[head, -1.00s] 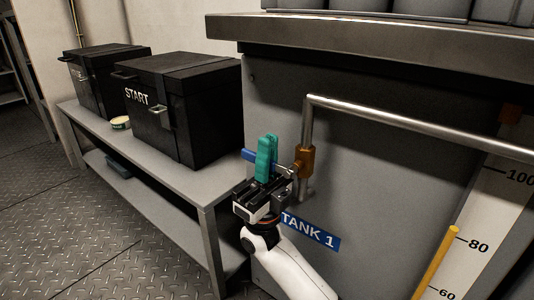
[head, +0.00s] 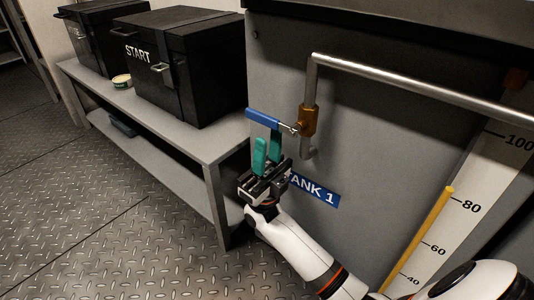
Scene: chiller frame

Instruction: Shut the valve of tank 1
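The tank 1 valve has a brass body (head: 308,121) on a grey metal pipe (head: 420,87). Its blue lever handle (head: 262,118) points left from the body, across the pipe's vertical section. My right gripper (head: 268,150) is just below the handle, its green fingers pointing up and spread apart with a gap between them. One fingertip reaches close to the handle's underside; I cannot tell whether it touches. The blue TANK 1 label (head: 318,192) is partly hidden by my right gripper. My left gripper is not in view.
A grey bench (head: 190,140) stands left of the tank, holding black boxes, one marked START (head: 185,65), and a small round tin (head: 122,81). A level scale (head: 460,220) with a yellow bar (head: 432,235) is at right. The metal floor at left is clear.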

